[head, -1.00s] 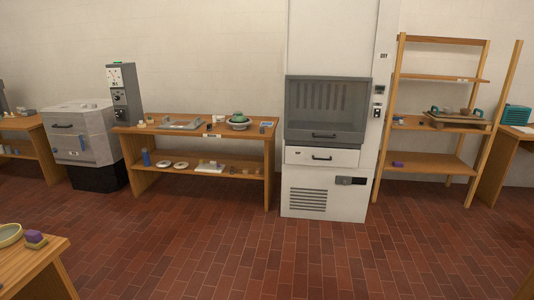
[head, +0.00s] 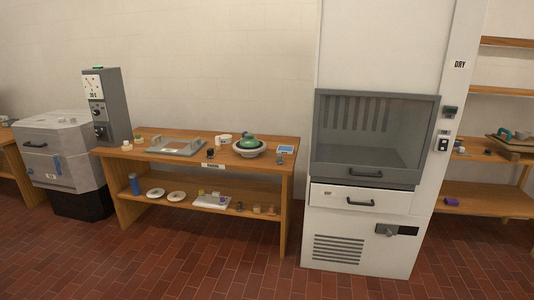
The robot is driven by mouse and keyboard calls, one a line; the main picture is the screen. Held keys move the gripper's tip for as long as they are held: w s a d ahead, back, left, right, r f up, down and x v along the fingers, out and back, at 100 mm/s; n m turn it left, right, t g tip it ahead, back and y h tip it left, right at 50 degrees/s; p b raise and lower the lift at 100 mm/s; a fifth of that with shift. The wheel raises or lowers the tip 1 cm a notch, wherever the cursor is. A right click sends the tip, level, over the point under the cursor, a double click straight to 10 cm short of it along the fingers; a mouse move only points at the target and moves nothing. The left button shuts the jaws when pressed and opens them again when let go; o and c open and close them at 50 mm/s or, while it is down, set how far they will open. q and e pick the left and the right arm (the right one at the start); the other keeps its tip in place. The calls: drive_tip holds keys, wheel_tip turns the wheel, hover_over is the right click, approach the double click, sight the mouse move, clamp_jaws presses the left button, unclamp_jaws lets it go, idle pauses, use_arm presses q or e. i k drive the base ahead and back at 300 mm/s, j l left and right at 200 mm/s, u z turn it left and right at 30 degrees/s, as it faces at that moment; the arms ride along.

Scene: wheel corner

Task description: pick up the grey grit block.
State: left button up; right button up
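I cannot single out the grey grit block with certainty. Several small blocks sit at the right end of the lower shelf of a wooden bench (head: 110,160). One is a dark greyish block (head: 239,206), with brownish blocks (head: 257,209) beside it. A small dark item (head: 210,153) is on the bench top. All are too small to tell apart well. Neither of my grippers is in view.
The bench top holds a grey tray (head: 176,146) and a bowl with a green object (head: 249,147). A tall white drying cabinet (head: 360,235) stands right of the bench, a grey kiln (head: 60,150) left. Brick floor (head: 190,268) in front is clear.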

sight(279, 160)
drive_tip(key=i, duration=1.7)
